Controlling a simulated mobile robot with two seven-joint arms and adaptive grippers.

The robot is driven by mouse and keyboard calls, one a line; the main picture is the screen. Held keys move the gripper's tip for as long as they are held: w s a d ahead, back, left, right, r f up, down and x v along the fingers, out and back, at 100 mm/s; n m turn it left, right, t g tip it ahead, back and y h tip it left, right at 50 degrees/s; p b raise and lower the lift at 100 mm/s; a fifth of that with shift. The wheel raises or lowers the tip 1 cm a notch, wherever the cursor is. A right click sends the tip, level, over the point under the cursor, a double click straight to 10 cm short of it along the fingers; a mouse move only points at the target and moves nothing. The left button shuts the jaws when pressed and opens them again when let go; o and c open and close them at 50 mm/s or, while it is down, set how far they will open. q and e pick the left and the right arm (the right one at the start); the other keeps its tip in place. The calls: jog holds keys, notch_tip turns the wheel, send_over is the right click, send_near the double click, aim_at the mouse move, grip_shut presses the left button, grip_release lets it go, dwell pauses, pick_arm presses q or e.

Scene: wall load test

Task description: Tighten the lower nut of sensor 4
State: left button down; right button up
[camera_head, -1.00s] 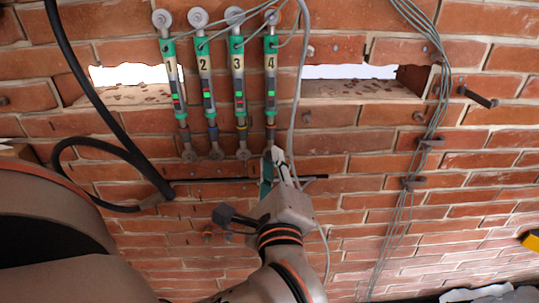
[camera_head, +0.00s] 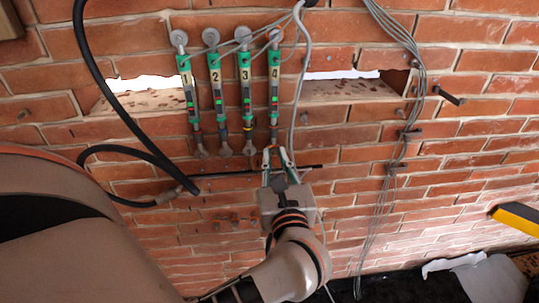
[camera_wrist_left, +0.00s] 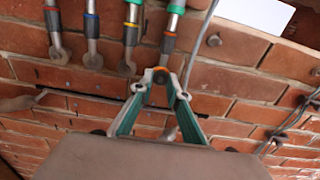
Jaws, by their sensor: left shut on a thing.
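Sensor 4 (camera_head: 275,75) is the rightmost of several green and grey upright sensors mounted in a row on the brick wall, each with a number label. Its lower rod also shows in the left wrist view (camera_wrist_left: 171,30). My left gripper (camera_head: 279,152) is at the lower end of sensor 4, below its body. In the left wrist view its two green-sided fingers (camera_wrist_left: 159,75) come together at the foot of that rod. They are shut on the lower nut, which the fingertips mostly hide. My right gripper is not in view.
Sensors 1 (camera_head: 188,88), 2 (camera_head: 217,85) and 3 (camera_head: 246,82) hang close on the left. A thick black cable (camera_head: 110,100) loops at the left. Grey cables (camera_head: 400,150) run down the wall at right. A bolt (camera_head: 447,96) sticks out. A yellow object (camera_head: 518,217) is at the right edge.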

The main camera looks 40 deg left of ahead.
pick_arm(q)
jog(key=shift+m+p, duration=0.5)
jog(key=shift+m, duration=0.4)
jog(key=shift+f+m, duration=0.15)
jog(key=shift+m, duration=0.25)
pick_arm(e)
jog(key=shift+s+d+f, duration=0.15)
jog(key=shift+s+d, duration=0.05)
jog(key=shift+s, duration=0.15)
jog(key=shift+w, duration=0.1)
pick_arm(q)
jog(key=c, duration=1.9)
grip_release()
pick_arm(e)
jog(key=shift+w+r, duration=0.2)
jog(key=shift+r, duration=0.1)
pick_arm(q)
jog(key=shift+s+d, duration=0.1)
